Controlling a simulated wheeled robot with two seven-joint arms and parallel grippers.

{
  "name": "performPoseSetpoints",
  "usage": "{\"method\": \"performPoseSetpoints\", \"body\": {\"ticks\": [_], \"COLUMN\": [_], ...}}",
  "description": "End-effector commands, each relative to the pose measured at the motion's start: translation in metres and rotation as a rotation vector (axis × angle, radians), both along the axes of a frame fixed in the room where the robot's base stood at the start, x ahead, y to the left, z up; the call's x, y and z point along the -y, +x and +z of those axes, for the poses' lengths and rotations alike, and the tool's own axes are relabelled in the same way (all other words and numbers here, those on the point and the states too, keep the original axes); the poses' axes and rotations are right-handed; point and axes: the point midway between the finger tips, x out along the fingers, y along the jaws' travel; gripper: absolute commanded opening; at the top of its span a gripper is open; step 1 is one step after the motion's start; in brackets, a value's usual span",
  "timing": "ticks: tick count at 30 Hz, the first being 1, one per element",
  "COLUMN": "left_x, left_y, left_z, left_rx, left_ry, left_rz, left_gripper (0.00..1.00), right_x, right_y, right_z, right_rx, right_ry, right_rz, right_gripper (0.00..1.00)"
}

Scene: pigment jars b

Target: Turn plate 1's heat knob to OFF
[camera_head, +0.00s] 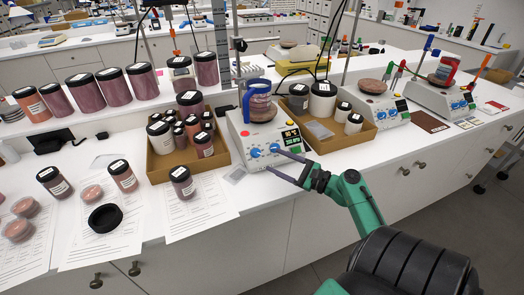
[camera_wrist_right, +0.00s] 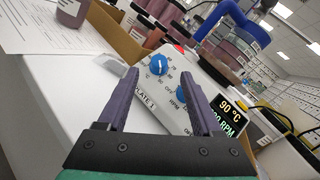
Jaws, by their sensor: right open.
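Plate 1 (camera_head: 243,131) is a white hotplate with two blue knobs and a lit display; its "PLATE 1" label shows in the right wrist view (camera_wrist_right: 144,102). The display (camera_wrist_right: 232,114) reads 90 °C above an RPM line. The heat knob (camera_wrist_right: 159,66) is the left one, with a numbered dial; its exact setting is too small to read. The RPM knob (camera_wrist_right: 181,95) is beside it, partly behind a finger. My right gripper (camera_head: 270,160) is open and empty in front of the panel, its fingers (camera_wrist_right: 160,73) spread on either side of the heat knob in the wrist view, apparently not gripping it. My left gripper is not in view.
More hotplates (camera_head: 387,108) stand further right. Paper sheets and loose jars (camera_head: 182,182) lie at left.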

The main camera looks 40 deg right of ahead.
Motion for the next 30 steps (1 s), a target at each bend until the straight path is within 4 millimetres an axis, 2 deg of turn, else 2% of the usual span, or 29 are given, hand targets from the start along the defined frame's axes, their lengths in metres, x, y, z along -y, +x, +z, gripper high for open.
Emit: {"method": "performPoseSetpoints", "body": {"ticks": [3, 6, 9, 17, 20, 22, 23, 30], "left_x": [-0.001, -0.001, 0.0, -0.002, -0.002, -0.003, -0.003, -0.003], "left_y": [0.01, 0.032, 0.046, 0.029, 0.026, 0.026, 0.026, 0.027], "left_z": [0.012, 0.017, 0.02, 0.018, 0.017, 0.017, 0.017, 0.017], "left_rx": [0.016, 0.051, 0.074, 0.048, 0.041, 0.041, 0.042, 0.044], "left_ry": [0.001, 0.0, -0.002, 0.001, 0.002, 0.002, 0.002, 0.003], "left_rz": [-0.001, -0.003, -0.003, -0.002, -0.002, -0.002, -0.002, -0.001], "left_gripper": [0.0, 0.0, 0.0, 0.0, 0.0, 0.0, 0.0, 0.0], "right_x": [-0.008, -0.012, -0.015, -0.016, -0.016, -0.016, -0.016, -0.016], "right_y": [0.03, 0.047, 0.057, 0.06, 0.059, 0.059, 0.059, 0.059], "right_z": [0.005, 0.003, 0.002, 0.0, 0.0, 0.0, 0.0, -0.001], "right_rx": [0.003, 0.001, 0.0, -0.001, -0.001, -0.001, -0.001, -0.003], "right_ry": [0.0, 0.0, 0.0, -0.001, -0.001, -0.001, -0.001, -0.007], "right_rz": [0.002, 0.0, -0.001, -0.001, -0.001, -0.001, -0.001, 0.006], "right_gripper": [0.67, 0.67, 0.67, 0.67, 0.32, 0.06, 0.0, 0.0]}}
